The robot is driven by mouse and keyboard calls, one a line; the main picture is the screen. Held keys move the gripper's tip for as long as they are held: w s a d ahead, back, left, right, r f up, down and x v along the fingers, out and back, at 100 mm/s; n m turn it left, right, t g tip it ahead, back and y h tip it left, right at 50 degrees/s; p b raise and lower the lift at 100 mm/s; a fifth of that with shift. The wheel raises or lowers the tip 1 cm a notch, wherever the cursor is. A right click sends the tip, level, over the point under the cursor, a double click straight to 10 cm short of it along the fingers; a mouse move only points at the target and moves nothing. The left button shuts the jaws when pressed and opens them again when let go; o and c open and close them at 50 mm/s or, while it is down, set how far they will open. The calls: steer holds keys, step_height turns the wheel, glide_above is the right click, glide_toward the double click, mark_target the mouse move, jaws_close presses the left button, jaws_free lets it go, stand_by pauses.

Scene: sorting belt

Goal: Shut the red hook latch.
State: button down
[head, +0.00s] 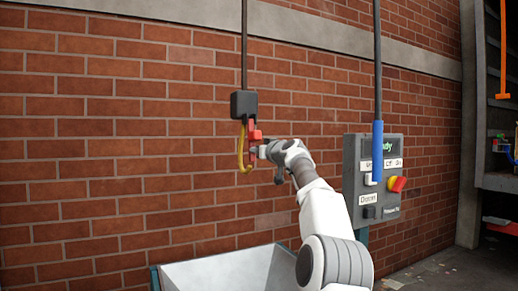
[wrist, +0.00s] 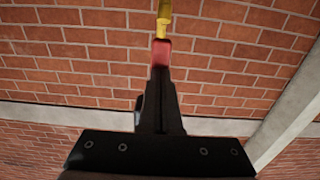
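The red latch (head: 253,134) is mounted at the lower right of a black box (head: 244,104) that hangs on a dark rod in front of the brick wall. A yellow hook-shaped piece (head: 241,150) hangs below the box, to the left of the latch. My gripper (head: 261,152) is at the red latch's lower right end. In the wrist view my gripper's dark fingers (wrist: 160,72) are together, with a red part (wrist: 160,52) right at their tips and a yellow part (wrist: 162,25) beyond. Whether the red part is pinched or only touched cannot be told.
A grey control panel (head: 372,180) with a red and yellow knob (head: 397,184) stands right of my arm. A blue-handled rod (head: 377,145) hangs in front of it. A pale open bin (head: 215,273) is below. The wall left of the latch is clear.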

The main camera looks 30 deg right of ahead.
steer(key=shift+w+f+t+b, duration=0.35)
steer(key=shift+w+b, duration=0.2)
steer(key=shift+w, duration=0.35)
